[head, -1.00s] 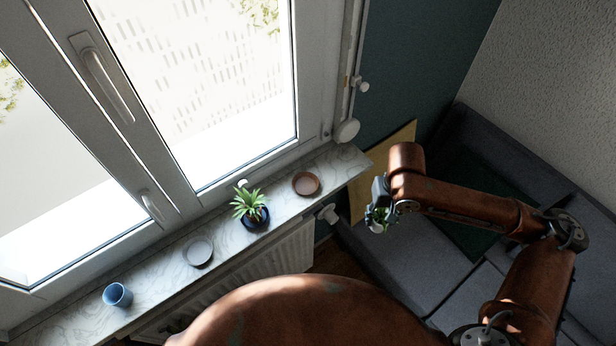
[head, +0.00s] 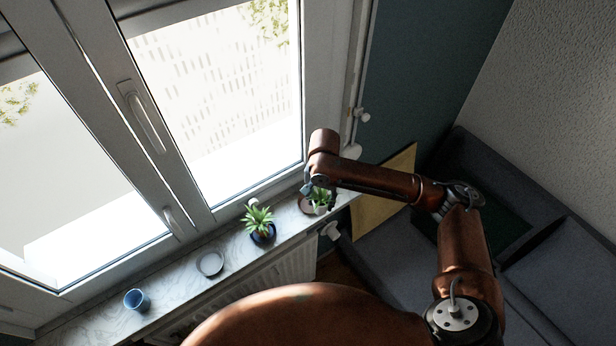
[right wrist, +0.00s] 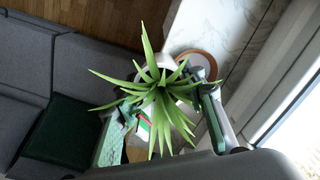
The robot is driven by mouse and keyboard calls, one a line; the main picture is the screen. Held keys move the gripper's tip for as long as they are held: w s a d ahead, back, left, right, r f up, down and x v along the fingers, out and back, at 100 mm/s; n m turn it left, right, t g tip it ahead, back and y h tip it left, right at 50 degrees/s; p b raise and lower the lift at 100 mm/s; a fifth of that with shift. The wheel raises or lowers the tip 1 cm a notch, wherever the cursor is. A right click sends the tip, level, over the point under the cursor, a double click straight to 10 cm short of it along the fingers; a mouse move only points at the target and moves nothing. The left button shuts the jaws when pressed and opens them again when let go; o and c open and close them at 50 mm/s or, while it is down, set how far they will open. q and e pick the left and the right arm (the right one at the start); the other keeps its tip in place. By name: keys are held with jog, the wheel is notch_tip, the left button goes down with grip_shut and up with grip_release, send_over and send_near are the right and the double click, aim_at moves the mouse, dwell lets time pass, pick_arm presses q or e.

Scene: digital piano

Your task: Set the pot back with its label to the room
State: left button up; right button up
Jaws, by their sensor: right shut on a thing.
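My right gripper (head: 319,196) is shut on a small potted plant with spiky green leaves (right wrist: 158,97). In the head view the held pot (head: 320,209) looks pale and overlaps the right side of a brown saucer (head: 305,204) at the sill's right end. In the right wrist view the saucer (right wrist: 208,60) shows beyond the leaves, off to one side of the plant. I cannot tell whether the pot touches it. A small red, white and green patch (right wrist: 145,128), perhaps the label, shows between the leaves. The leaves hide most of the pot. My left gripper is out of view.
On the marble sill (head: 180,292) stand a second plant in a dark pot (head: 262,234), an empty grey saucer (head: 210,263) and a blue cup (head: 136,299). The window (head: 215,90) rises behind. A radiator (head: 270,268) is below, a grey sofa (head: 395,250) to the right.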

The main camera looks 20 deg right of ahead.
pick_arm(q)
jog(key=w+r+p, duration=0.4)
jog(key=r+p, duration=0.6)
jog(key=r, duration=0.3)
pick_arm(e)
jog(key=w+f+m+b, duration=0.1)
jog(key=w+m, duration=0.1)
jog(key=m, duration=0.1)
jog(key=w+a+f+m+b, duration=0.1)
jog(key=w+f+m, duration=0.1)
jog(key=m, duration=0.1)
jog(key=w+f+m+b, duration=0.1)
jog(key=w+m+b, duration=0.1)
jog(key=w+m, duration=0.1)
jog(key=shift+a+f, duration=0.3)
jog(key=shift+f, duration=0.05)
jog(key=shift+f+b, duration=0.55)
jog(key=shift+b, duration=0.35)
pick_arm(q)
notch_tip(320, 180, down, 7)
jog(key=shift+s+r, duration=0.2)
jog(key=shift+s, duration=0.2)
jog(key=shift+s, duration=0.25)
pick_arm(e)
jog(key=shift+f, duration=0.6)
jog(key=o, duration=1.6)
